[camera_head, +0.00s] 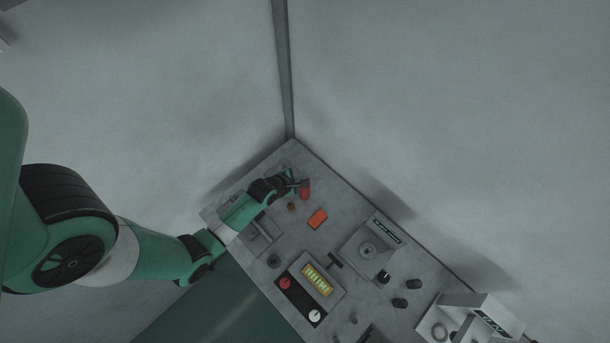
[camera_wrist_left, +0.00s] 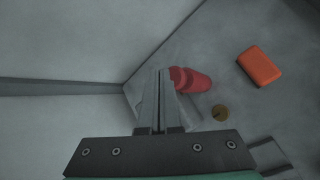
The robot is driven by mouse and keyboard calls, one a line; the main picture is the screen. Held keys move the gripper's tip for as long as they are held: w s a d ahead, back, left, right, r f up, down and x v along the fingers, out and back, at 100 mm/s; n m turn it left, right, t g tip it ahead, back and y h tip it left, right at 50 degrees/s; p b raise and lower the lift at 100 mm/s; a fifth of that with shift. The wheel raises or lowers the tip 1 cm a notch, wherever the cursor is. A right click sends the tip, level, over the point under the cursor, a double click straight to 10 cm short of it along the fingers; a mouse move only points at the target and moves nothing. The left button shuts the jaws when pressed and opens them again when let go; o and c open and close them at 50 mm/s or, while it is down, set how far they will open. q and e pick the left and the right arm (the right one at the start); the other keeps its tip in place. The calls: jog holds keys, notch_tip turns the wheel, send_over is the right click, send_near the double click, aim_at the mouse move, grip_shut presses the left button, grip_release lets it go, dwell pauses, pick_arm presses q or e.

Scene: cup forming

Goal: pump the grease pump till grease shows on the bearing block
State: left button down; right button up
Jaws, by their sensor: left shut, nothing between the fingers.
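My left gripper (camera_head: 297,183) is at the far corner of the bench, its fingers shut with nothing between them. In the left wrist view its fingertips (camera_wrist_left: 160,76) are beside a red rounded cylinder (camera_wrist_left: 193,81), which looks like the grease pump's body or handle. The red cylinder (camera_head: 305,191) also shows in the head view, partly hidden by the gripper. I cannot tell whether they touch. A small brass disc (camera_wrist_left: 220,112) lies nearby. Which thing is the bearing block is unclear; a grey block with a ring (camera_head: 367,249) is one candidate. No grease can be made out.
An orange block (camera_head: 317,219) lies near the red cylinder. Nearer the front are a panel with yellow slots (camera_head: 317,279), a red knob (camera_head: 285,283), a white dial (camera_head: 314,316) and several dark cylinders (camera_head: 400,303). Walls stand close behind the bench corner.

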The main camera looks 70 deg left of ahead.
pick_arm(q)
notch_tip(320, 180, up, 5)
jog(key=p, duration=0.5)
jog(key=shift+r, duration=0.1)
dwell(0.3)
dwell(0.7)
